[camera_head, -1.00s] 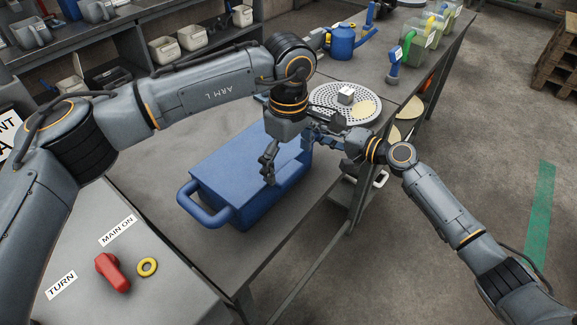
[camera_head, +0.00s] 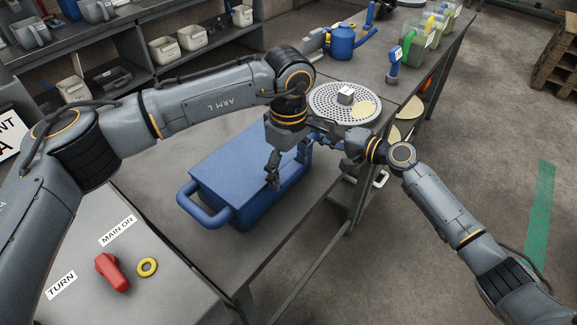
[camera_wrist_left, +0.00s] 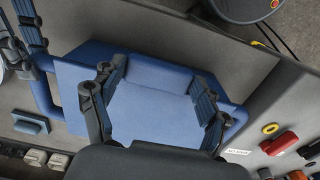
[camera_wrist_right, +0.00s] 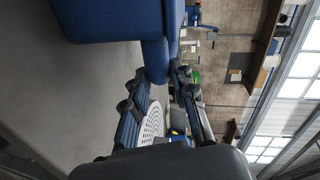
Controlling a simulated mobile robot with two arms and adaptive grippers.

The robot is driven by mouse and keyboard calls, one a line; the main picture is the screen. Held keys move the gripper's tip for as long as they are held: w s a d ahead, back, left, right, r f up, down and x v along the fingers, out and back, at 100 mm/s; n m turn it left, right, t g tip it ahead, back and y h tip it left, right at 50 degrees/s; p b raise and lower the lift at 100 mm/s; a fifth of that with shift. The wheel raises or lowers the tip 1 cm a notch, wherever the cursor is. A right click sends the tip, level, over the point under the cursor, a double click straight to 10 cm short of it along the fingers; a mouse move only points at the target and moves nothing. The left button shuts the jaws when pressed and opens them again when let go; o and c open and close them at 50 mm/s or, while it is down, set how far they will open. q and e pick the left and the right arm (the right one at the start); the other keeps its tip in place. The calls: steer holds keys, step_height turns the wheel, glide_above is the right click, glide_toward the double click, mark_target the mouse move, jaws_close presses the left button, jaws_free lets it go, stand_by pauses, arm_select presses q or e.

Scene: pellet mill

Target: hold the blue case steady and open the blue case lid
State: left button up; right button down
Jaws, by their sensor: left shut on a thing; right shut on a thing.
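The blue case (camera_head: 222,178) stands on the grey bench, its lid (camera_wrist_left: 160,75) looking closed. One blue handle (camera_head: 190,205) is at its near left end. My left gripper (camera_head: 285,170) is over the case's right part, fingers pointing down. In the left wrist view its fingers (camera_wrist_left: 150,95) sit wide apart across the lid and hold it. My right gripper (camera_wrist_right: 163,85) is at the far end of the case, its fingers closed around the other blue handle (camera_wrist_right: 155,60). In the head view the left wrist partly hides this grip.
A perforated round plate (camera_head: 325,97) with a small metal block lies behind the grippers. A red switch (camera_head: 112,270) and yellow ring (camera_head: 147,267) are at the near left. A blue can (camera_head: 342,42) stands farther back. The bench edge runs along the case's right.

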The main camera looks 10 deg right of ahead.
arm_select(q)
steer(key=shift+w+a+r+g+h, duration=0.1)
steer(key=shift+a+r+g+h, duration=0.1)
steer(key=shift+r, duration=0.15)
steer(key=shift+w+a+r+g+h, duration=0.1)
steer(key=shift+r+g, duration=0.1)
steer(key=shift+r, duration=0.1)
steer(key=w+r+g+h, duration=0.1)
steer(key=r, duration=0.1)
steer(key=a+r+h, duration=0.1)
steer(key=r, duration=0.1)
steer(key=w+a+r+g, duration=0.1)
steer(key=r, duration=0.2)
steer(key=shift+w+a+g+h, duration=0.25)
steer(key=shift+w+g+h, duration=0.05)
steer(key=shift+h, duration=0.1)
steer(key=w+a+r, duration=0.4)
steer(key=w+a, duration=0.1)
steer(key=w+a+r, duration=0.2)
steer(key=w+a, duration=0.1)
steer(key=shift+a, duration=0.15)
steer(key=shift+a+f, duration=0.1)
steer(key=o, duration=1.7)
steer(key=shift+d+r, duration=0.2)
steer(key=shift+d, duration=0.05)
